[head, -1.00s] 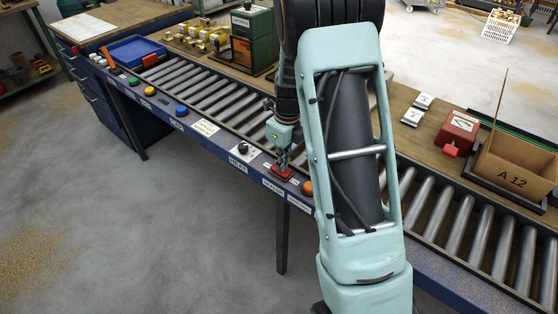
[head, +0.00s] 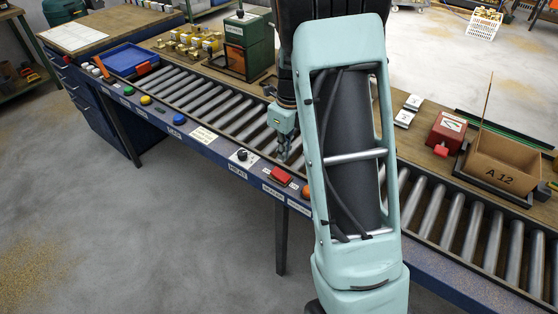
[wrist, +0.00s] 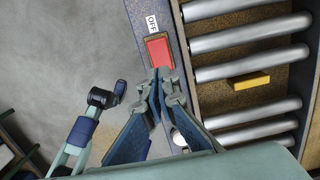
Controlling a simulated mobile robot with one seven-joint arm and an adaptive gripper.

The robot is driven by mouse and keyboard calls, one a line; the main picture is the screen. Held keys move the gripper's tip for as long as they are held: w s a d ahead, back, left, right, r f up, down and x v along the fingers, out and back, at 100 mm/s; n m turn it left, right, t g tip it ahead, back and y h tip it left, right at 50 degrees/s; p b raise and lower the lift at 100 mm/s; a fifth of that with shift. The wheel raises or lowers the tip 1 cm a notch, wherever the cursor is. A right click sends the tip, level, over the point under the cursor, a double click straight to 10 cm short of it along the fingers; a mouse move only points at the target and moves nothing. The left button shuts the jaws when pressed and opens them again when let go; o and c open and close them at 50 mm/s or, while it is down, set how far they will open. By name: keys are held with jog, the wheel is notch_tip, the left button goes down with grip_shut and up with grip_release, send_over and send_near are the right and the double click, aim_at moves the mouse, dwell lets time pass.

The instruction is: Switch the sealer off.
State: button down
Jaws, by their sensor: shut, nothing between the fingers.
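The sealer switch is a red rocker (head: 281,175) in a dark frame on the blue front rail, above a label that seems to read SEALER. In the wrist view the red rocker (wrist: 158,50) shows with a white OFF label (wrist: 152,22) beyond its far end. I cannot tell which way the rocker is tilted. My gripper (head: 284,157) is shut and empty, just above and behind the rocker in the head view. In the wrist view its closed fingertips (wrist: 161,73) overlap the rocker's near end; they appear apart from it.
A black knob (head: 242,154) above the HEAT label sits left of the rocker, and an orange button (head: 306,192) sits right. Conveyor rollers (head: 188,90) run behind the rail. A yellow block (wrist: 248,81) lies among the rollers. A cardboard box (head: 500,165) stands at right.

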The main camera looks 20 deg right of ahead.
notch_tip(320, 180, up, 6)
jog(key=shift+s+d, duration=0.35)
jog(key=shift+d, duration=0.05)
